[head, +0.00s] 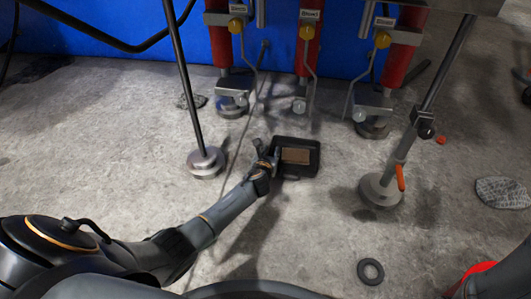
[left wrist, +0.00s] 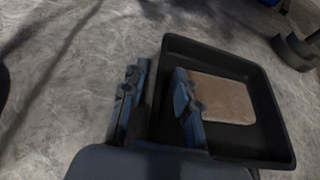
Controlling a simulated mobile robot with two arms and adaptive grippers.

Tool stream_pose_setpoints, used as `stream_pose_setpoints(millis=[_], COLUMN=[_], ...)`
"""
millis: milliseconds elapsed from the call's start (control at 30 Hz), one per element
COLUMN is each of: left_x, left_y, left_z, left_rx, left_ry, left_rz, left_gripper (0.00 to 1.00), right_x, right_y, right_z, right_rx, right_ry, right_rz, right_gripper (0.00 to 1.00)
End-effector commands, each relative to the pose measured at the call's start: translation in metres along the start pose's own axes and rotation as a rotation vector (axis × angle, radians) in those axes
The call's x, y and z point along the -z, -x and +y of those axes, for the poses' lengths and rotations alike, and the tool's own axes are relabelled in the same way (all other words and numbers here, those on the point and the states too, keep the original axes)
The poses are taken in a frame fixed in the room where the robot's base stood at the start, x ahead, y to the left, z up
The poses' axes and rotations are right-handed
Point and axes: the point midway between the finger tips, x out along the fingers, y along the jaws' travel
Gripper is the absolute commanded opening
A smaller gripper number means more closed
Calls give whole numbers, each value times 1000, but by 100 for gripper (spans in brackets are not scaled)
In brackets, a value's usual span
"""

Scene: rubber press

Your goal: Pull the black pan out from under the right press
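The black pan (head: 318,158) is a shallow square tray in the middle of the head view, with a brown slab (head: 295,156) inside. It stands clear in front of the red presses, with nothing above it. In the left wrist view the pan (left wrist: 262,78) fills the right half, with the slab (left wrist: 225,98) in it. My left gripper (head: 269,160) is at the pan's left side. In the wrist view its blue-grey fingers (left wrist: 160,103) straddle the pan's side wall, one outside and one inside, and look shut on it. My right gripper is not in view.
The right press (head: 404,50), middle press (head: 307,50) and left press (head: 220,45) stand at the back before a blue wall. Round-footed posts stand left (head: 206,162) and right (head: 381,191) of the pan. A dark ring (head: 371,272) lies on the floor. The floor in front is mostly clear.

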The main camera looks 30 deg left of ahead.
Motion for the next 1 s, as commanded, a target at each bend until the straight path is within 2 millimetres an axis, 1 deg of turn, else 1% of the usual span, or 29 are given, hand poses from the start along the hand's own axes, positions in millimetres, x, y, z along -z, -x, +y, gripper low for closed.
stream_pose_setpoints(millis=[67,400,467,500,533,567,867,1000], left_x=[2,1,1,1,1,1,1,1], left_y=[-1,-1,-1,-1,-1,-1,-1,-1], left_z=[-2,-3,-3,-3,-3,-3,-3,1], left_rx=[0,0,0,0,0,0,0,0], left_ry=[2,1,1,1,1,1,0,-1], left_rz=[0,0,0,0,0,0,0,0], left_gripper=[30,30,18,10,4,0,0,0], right_x=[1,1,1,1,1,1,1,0], right_y=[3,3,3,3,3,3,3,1], right_z=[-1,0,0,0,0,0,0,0], right_rx=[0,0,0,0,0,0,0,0], right_ry=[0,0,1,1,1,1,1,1], right_rz=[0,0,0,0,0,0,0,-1], right_gripper=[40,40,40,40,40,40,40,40])
